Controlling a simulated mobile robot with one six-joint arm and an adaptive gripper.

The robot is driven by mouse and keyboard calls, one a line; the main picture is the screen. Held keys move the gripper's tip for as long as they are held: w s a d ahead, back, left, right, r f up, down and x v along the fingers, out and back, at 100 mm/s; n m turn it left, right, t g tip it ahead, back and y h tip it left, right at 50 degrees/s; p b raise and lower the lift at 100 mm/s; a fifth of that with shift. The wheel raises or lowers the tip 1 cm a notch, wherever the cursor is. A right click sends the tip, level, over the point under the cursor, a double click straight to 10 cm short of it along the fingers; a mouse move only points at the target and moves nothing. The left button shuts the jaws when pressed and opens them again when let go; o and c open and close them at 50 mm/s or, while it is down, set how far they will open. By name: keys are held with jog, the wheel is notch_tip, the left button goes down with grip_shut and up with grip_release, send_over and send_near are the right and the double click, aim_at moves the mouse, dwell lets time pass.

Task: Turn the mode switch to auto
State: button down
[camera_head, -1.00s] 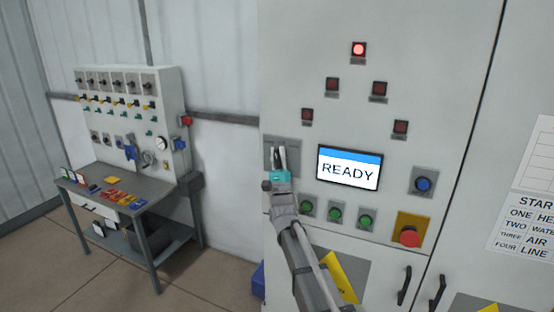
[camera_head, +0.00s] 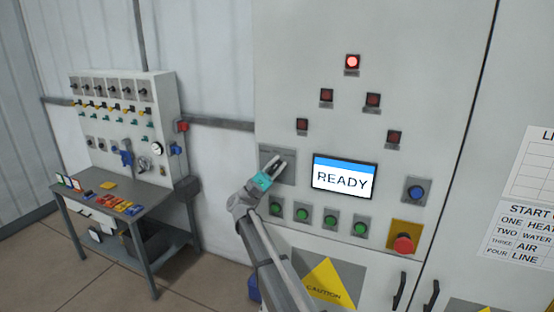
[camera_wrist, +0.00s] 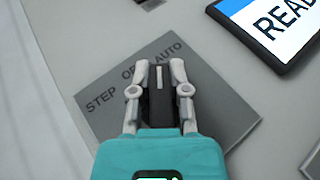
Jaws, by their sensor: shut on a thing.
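The mode switch plate (camera_head: 288,178) is a grey square on the cabinet front, left of the screen. In the wrist view the plate (camera_wrist: 215,110) carries the words STEP, OFF and AUTO. My gripper (camera_wrist: 160,68) is shut on the knob, one pale finger on each side. In the head view my gripper (camera_head: 277,163) is tilted to the right over the plate and hides most of the knob.
The screen (camera_head: 344,178) reads READY. Green buttons (camera_head: 302,215) sit just below the plate. A red emergency stop (camera_head: 403,243) and a blue button (camera_head: 415,193) are to the right. One red lamp (camera_head: 352,62) is lit above. A workbench (camera_head: 120,205) stands left.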

jog(key=shift+d+f+m+g+y+p, duration=0.1)
jog(key=shift+m+g+y+p, duration=0.45)
jog(key=shift+m+g, duration=0.65)
jog(key=shift+d, duration=0.1)
jog(key=c, duration=0.6)
grip_release()
jog(key=shift+f, duration=0.1)
jog(key=shift+n+t+h+b, duration=0.25)
jog(key=shift+n+t+b, duration=0.15)
jog(key=shift+n+b, duration=0.1)
